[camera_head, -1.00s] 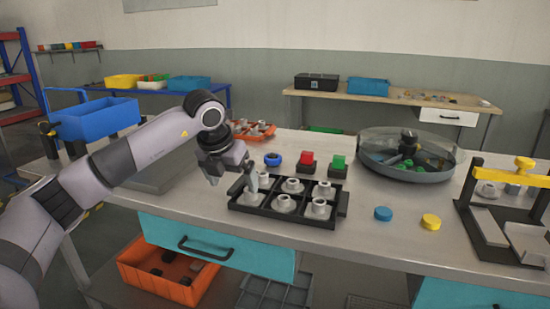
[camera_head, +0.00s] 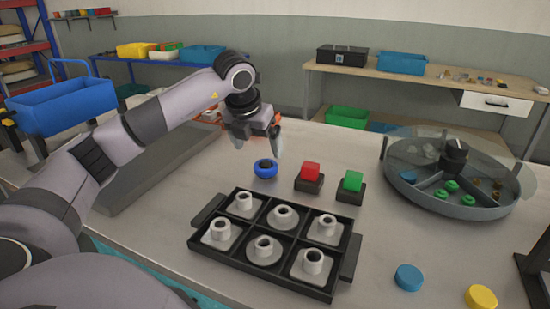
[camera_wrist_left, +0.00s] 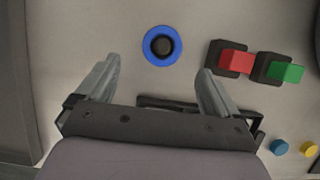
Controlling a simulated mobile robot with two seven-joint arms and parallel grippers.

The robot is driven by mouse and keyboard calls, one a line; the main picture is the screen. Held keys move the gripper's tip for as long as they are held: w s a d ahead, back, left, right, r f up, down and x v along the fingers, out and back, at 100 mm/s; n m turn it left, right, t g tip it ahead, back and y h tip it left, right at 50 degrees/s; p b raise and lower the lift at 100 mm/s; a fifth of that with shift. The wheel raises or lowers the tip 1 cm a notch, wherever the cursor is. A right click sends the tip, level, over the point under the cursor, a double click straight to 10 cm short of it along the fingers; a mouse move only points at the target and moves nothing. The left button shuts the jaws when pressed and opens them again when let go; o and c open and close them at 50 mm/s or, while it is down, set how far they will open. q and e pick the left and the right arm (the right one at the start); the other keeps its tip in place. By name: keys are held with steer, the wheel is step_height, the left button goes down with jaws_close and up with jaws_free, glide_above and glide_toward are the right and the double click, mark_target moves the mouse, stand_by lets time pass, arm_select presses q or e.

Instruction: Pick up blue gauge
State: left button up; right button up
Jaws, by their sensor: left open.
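The blue gauge (camera_head: 265,168) is a small blue ring with a dark centre, standing on the table behind the black tray. In the left wrist view the gauge (camera_wrist_left: 163,46) lies ahead of the fingertips, between their lines and apart from them. My left gripper (camera_head: 258,140) is open and empty, above the table just behind and slightly left of the gauge in the head view. Its two grey fingers also show in the left wrist view (camera_wrist_left: 158,66). My right gripper is not in view.
A black tray (camera_head: 207,210) holds several grey flanged parts. Red (camera_head: 309,174) and green (camera_head: 351,184) blocks on black bases stand right of the gauge. A round divided tank (camera_head: 425,199) stands farther right. Blue (camera_head: 409,277) and yellow (camera_head: 481,297) discs lie at the front right.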

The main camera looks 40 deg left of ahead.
mark_target(265, 162)
arm_select(q)
steer(key=shift+w+a+f, duration=0.1)
steer(key=shift+w+f, duration=0.25)
steer(key=shift+w, duration=0.05)
steer(key=x, duration=0.6)
steer(key=shift+f+p, duration=0.1)
steer(key=shift+p, duration=0.3)
steer(key=shift+w, duration=0.1)
steer(key=c, duration=1.3)
